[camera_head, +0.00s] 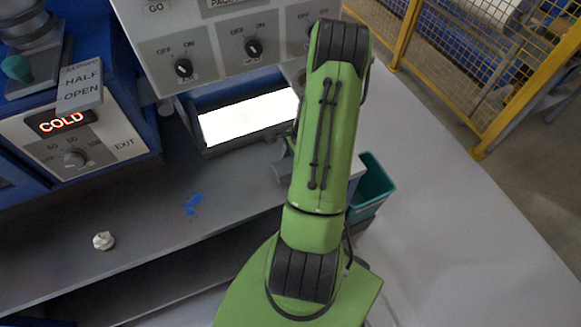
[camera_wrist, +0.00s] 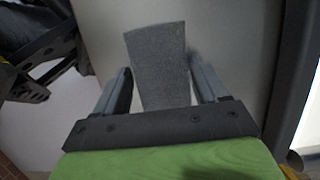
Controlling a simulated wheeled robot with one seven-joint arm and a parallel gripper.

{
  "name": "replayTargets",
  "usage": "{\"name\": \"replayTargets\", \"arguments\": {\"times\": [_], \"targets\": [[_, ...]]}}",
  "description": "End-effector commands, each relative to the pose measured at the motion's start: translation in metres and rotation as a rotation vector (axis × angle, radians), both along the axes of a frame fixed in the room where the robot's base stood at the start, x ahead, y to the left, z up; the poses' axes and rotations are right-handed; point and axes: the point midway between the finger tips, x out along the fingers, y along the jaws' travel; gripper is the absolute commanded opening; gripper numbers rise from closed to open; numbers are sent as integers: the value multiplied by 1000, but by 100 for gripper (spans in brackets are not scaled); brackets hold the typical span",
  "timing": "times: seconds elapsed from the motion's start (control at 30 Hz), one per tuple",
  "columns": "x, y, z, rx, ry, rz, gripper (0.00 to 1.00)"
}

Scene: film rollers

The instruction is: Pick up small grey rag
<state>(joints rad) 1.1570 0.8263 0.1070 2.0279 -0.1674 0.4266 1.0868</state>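The small grey rag (camera_wrist: 160,50) shows in the wrist view as a flat, rough grey strip in front of a pale panel. My gripper (camera_wrist: 160,66) has its two fingers spread, one on each side of the rag. The rag fills most of the gap, and its top reaches past the fingertips. I cannot tell whether either finger touches it. A faint shadow lies on the panel beside its right edge. In the head view my green arm hides the gripper's fingers, and I cannot make out the rag there.
A control panel (camera_head: 215,58) with dials stands behind the arm, with a bright white screen (camera_head: 248,117) below it. A teal bin (camera_head: 372,190) is right of my arm. Blue scraps (camera_head: 193,204) and a small white object (camera_head: 103,241) lie on the grey ledge. A yellow fence (camera_head: 487,75) stands at right.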

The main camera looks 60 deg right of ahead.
Motion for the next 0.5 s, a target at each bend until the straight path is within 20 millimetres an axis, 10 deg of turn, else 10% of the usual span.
{"name": "replayTargets", "arguments": {"times": [0.5], "targets": [[1,-1,32,-5,-3,0,29]]}}
